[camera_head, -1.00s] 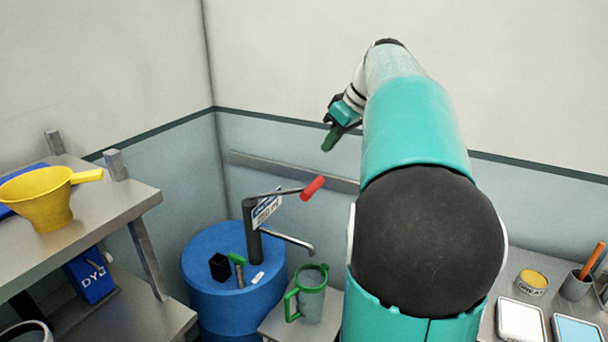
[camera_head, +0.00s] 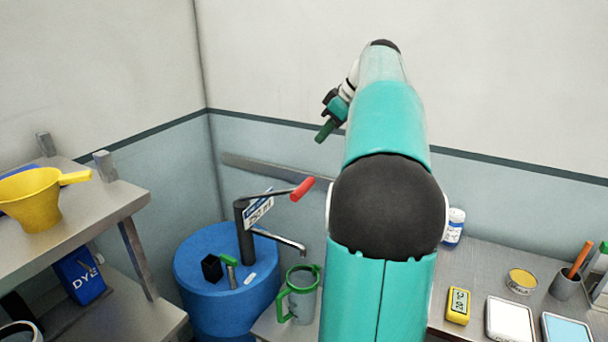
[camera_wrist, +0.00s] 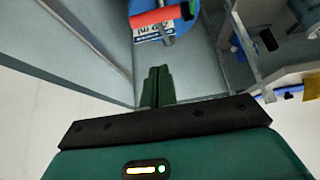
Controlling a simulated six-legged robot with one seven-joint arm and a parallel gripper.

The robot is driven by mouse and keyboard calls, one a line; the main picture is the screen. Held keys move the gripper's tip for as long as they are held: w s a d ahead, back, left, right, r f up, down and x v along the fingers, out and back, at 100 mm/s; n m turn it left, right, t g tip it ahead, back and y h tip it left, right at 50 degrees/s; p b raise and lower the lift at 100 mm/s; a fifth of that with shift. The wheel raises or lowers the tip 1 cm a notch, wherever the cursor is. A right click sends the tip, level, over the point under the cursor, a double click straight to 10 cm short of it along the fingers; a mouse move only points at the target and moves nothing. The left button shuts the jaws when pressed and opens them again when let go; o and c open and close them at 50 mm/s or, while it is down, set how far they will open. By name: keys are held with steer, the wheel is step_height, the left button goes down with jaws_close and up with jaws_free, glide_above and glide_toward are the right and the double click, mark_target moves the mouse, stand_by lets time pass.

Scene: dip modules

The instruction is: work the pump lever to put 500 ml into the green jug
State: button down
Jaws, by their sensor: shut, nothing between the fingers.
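The pump lever, with a red grip (camera_head: 302,189), stands on top of a blue drum (camera_head: 207,301). A label reading "250 ml" hangs by the pump post, partly hidden. The pump spout (camera_head: 280,241) points over the green jug (camera_head: 299,296), which is grey-walled with a green rim and handle and stands upright on a low stand. My gripper (camera_head: 323,131) is above and to the right of the red grip, apart from it. In the wrist view the closed fingers (camera_wrist: 157,86) are empty, and the red grip (camera_wrist: 160,17) lies beyond their tips.
A yellow funnel-like jug (camera_head: 40,198) sits on the left shelf, with a blue DYE box (camera_head: 82,277) below. A black block (camera_head: 212,268) and a green-handled tool (camera_head: 229,268) are on the drum. The right bench holds a yellow device (camera_head: 458,305), trays and a tin.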

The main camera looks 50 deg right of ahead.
steer(key=shift+f, duration=0.1)
glide_above(306, 187)
steer(key=f, duration=0.8)
steer(key=shift+w, duration=0.4)
steer(key=f, duration=0.2)
steer(key=shift+s+f, duration=0.2)
steer(key=shift+f, duration=0.1)
steer(key=shift+s+f, duration=0.1)
steer(key=shift+f, duration=0.65)
